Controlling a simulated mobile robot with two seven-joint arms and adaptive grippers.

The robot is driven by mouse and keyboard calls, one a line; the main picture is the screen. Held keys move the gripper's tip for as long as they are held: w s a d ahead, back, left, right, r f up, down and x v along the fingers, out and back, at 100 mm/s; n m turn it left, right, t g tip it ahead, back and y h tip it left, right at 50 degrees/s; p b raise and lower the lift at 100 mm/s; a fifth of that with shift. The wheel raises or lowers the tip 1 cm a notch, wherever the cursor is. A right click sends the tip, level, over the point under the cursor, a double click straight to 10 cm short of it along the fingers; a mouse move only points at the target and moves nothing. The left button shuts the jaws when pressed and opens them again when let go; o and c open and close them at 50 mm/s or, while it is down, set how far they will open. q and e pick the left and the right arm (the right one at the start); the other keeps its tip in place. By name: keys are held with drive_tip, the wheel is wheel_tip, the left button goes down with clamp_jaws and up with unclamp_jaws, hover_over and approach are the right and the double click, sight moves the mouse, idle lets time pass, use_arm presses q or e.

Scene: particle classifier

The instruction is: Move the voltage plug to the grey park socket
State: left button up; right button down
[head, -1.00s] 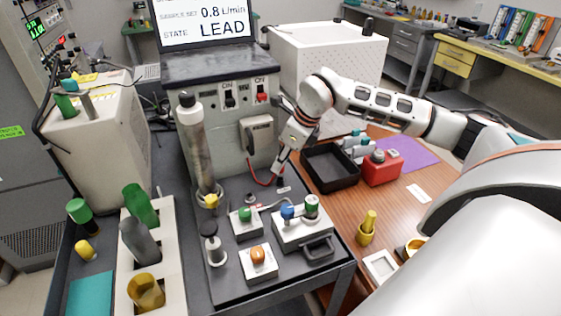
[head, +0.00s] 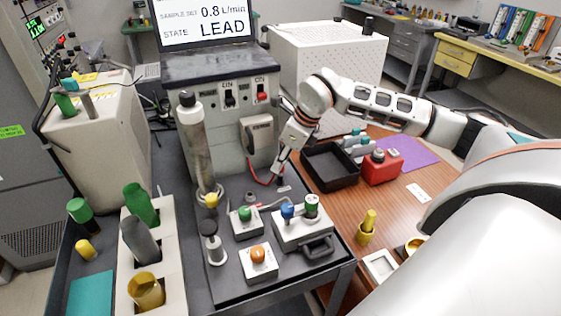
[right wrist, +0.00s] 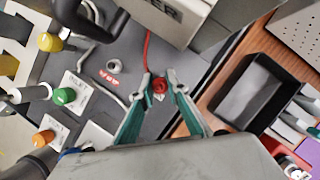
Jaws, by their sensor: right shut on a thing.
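The red voltage plug (right wrist: 159,86) is between the fingertips of my right gripper (right wrist: 160,88), which is shut on it. A red cable (right wrist: 147,52) runs from the plug toward the instrument. In the head view my right gripper (head: 277,170) is low over the dark cart top, in front of the instrument, with the red cable (head: 262,182) beside it. A grey ring, which looks like the park socket (right wrist: 114,56), stands on the dark surface left of the plug, apart from it. Whether the plug touches the surface cannot be told. My left gripper is not in view.
A black tray (right wrist: 253,91) lies right of the gripper on the wooden table. Boxes with green (head: 245,214) and orange (head: 257,254) knobs stand in front. A grey cylinder (head: 195,145) stands at left.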

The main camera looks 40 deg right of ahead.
sight(281, 171)
drive_tip(key=shift+f+b, duration=0.75)
drive_tip(key=shift+f, duration=0.75)
drive_tip(key=c, duration=1.9)
unclamp_jaws()
drive_tip(key=v, duration=1.2)
drive_tip(key=shift+s, duration=0.1)
